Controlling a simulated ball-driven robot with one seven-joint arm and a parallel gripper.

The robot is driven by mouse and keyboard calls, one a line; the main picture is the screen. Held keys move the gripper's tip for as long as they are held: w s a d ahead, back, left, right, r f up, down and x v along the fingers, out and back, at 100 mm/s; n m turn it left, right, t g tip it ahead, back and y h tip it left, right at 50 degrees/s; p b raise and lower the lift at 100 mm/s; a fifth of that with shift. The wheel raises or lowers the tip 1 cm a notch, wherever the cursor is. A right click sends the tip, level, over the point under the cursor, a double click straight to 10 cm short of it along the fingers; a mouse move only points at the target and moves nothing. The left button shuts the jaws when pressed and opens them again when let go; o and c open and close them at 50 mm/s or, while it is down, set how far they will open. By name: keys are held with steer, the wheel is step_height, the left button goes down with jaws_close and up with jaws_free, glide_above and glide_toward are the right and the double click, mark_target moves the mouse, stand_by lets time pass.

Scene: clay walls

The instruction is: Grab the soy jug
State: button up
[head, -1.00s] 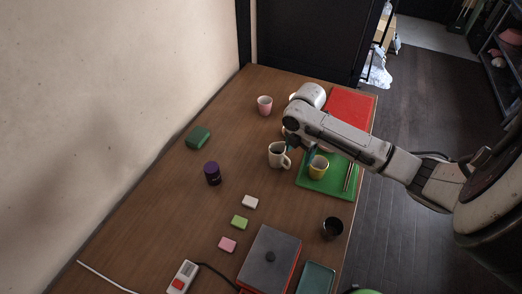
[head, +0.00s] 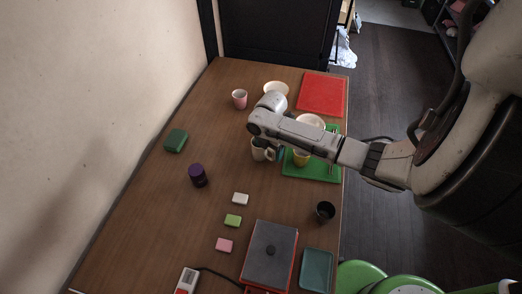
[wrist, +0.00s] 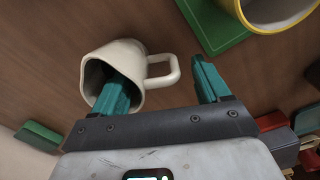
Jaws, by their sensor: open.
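The jug (head: 257,152) is off-white with a loop handle and a dark inside. It stands on the wooden table, left of the green board, and is partly hidden by my arm in the head view. In the wrist view the jug (wrist: 128,58) is close, its mouth towards my camera and its handle to the right. My gripper (wrist: 158,75) is open with teal fingers. The left finger overlaps the jug's mouth; whether it is inside cannot be told. The right finger is beyond the handle, so the handle lies between the fingers. No grip shows.
A yellow cup (head: 301,159) stands on the green board (head: 318,172), just right of the jug. A pink cup (head: 239,98), white bowl (head: 276,88) and red board (head: 321,95) are behind.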

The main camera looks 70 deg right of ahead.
steer(key=shift+s+d+f, duration=0.1)
steer(key=shift+f, duration=1.3)
steer(key=c, duration=1.4)
